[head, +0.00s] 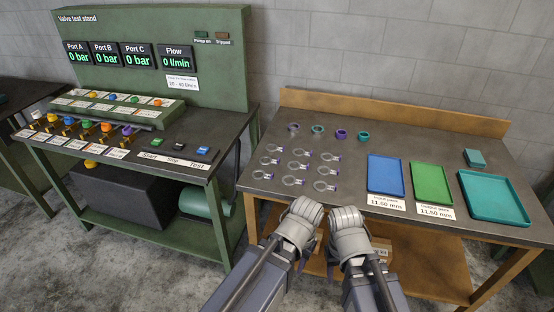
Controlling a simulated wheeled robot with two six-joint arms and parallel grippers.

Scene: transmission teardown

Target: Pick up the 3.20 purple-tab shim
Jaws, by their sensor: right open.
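Several thin silvery ring shims lie in rows on the left part of the brown-framed workbench, among them a front-row shim (293,180), a middle-row shim (299,165) and a back-row shim (275,148). Small purple tabs show at their right sides. Any size markings are too small to read, so I cannot tell which is 3.20. My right gripper (348,218) is open at the bench's front edge, apart from the shims, with its fingers mostly hidden by its wrist. My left gripper (302,212) is beside it, its jaws hidden.
Several thicker rings, including a purple ring (341,134), stand behind the shims. A blue tray (386,174), green tray (431,184) and teal tray (494,198) lie to the right, with a small teal block (475,158) behind. A green valve test stand (160,30) is at left.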

